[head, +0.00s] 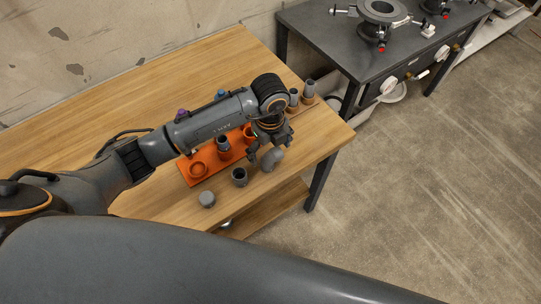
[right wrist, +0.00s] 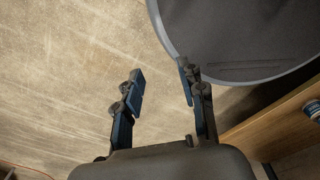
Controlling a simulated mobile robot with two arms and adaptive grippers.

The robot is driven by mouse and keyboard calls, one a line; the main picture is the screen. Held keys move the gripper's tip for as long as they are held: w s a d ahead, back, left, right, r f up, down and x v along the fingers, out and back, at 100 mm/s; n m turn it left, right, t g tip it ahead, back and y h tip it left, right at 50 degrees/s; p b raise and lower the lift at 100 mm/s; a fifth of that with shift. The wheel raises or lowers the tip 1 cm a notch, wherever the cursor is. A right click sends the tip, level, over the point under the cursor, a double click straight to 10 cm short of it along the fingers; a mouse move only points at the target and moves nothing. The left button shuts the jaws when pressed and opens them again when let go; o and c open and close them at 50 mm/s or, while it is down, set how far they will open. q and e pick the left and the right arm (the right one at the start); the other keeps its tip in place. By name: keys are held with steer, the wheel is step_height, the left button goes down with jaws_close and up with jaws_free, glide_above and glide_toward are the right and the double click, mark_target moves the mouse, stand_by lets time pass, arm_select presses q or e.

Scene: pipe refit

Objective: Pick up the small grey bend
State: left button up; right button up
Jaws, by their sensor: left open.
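A small grey piece that looks like the bend (head: 273,158) lies tilted near the right part of the wooden table in the head view. My left gripper (head: 264,154) points down right over it, open, with its fingers close to the piece. Whether they touch it I cannot tell, and the gripper hides part of it. My right gripper (right wrist: 162,76) shows in the right wrist view, open and empty, with its fingers apart above the bare floor.
A grey socket (head: 239,177) and a grey cap (head: 207,199) stand in front. A dark workbench (head: 335,45) stands beyond.

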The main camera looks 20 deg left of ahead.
mark_target(271, 154)
arm_select(q)
step_height(271, 154, down, 4)
steer(key=shift+d+r+p, duration=0.1)
steer(key=shift+r+p, duration=0.05)
steer(key=shift+p, duration=0.5)
steer(key=shift+f, duration=0.35)
steer(key=shift+w+f, duration=0.1)
steer(key=shift+f, duration=0.1)
steer(key=c, duration=1.2)
arm_select(e)
steer(key=shift+w+r, duration=0.35)
steer(key=shift+r, duration=0.45)
